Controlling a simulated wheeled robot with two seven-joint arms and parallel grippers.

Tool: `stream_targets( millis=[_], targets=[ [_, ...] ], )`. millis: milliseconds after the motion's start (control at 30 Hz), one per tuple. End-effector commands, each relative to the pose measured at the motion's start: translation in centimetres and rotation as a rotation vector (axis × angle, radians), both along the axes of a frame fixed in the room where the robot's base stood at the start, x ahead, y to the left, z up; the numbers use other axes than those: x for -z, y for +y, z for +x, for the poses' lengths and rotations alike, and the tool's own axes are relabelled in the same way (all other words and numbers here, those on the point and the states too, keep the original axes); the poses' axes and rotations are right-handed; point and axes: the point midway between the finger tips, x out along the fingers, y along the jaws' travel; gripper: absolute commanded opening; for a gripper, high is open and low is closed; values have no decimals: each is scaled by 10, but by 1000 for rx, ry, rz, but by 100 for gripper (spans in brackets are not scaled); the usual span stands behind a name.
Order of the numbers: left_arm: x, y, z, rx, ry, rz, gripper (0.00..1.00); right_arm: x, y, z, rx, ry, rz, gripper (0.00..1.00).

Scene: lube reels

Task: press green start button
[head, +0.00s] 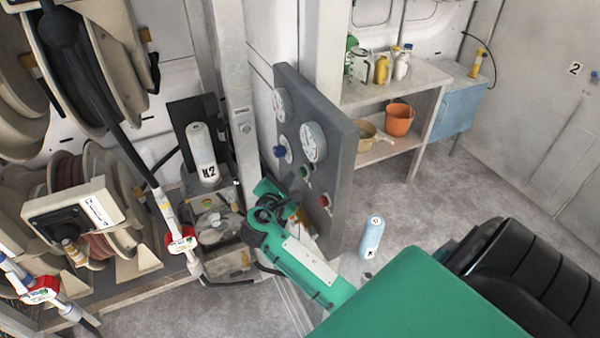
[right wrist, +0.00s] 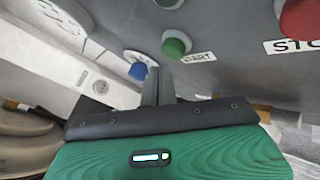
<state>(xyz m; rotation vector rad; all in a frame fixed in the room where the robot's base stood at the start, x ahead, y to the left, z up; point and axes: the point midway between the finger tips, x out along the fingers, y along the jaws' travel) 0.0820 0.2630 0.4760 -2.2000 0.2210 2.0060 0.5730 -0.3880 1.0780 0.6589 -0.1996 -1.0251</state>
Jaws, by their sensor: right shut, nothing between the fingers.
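The grey control panel (head: 340,155) stands upright in the middle of the head view, with gauges and buttons on its face. The green start button (head: 305,173) is low on it. In the right wrist view the green button (right wrist: 176,43) is a round cap left of a START label (right wrist: 188,57). My right gripper (head: 287,197) is in front of the panel's lower part. In the right wrist view its fingers (right wrist: 157,84) are shut and empty, just below the green button in the picture. I cannot tell whether they touch it. My left gripper is out of view.
A red stop button (head: 325,200) sits right of the green one, and a blue knob (head: 279,152) to its left. Hose reels (head: 75,60) crowd the left. A blue-white bottle (head: 371,238) stands right of the panel. Grey floor (head: 430,205) is open there.

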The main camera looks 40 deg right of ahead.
Motion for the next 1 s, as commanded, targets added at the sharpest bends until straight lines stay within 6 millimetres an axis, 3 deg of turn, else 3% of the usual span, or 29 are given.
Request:
stream_targets(
  millis=[1000],
  targets=[
    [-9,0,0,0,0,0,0,-1,-8,-2,1,0,0,0]
  ],
)
